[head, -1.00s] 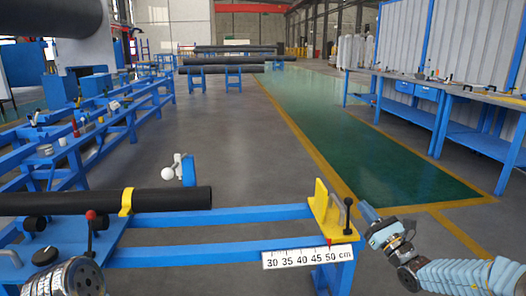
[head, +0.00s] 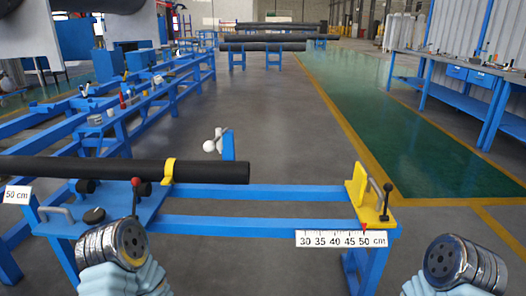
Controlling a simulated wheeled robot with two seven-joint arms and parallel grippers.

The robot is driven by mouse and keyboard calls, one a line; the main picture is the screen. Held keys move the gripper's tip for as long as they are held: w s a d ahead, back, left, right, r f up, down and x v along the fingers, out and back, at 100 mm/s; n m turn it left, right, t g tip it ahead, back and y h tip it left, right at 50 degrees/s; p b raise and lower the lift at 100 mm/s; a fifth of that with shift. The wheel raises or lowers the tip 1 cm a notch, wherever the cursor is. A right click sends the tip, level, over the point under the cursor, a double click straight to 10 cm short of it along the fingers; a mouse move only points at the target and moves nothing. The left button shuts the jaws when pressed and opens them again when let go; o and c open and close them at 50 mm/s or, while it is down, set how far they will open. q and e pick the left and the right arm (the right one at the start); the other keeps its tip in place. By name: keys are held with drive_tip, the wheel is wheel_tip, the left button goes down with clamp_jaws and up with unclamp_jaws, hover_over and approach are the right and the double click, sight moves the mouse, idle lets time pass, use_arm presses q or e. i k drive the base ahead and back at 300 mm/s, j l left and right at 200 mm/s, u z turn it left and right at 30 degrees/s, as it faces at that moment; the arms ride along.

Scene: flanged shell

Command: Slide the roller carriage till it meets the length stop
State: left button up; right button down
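The roller carriage (head: 118,205) is a blue plate with black rollers at the left of the blue rails. It carries a grey handle, a black knob (head: 94,215) and a red-knobbed lever (head: 136,190). The length stop (head: 357,186) is a yellow plate with a grey handle and a black-knobbed lever (head: 387,196) at the right rail end. A wide gap separates the pipe's end from it. My arm links show at the bottom left and right; neither gripper shows.
A white scale (head: 342,239) hangs below the stop, with a red pointer near 50. A "50 cm" tag (head: 17,195) is at the left. Blue racks (head: 160,85) stand behind left, a blue bench (head: 465,95) at right.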

sight(65, 221)
drive_tip(key=u, duration=2.05)
drive_tip(key=z, duration=2.7)
drive_tip(key=u, duration=2.7)
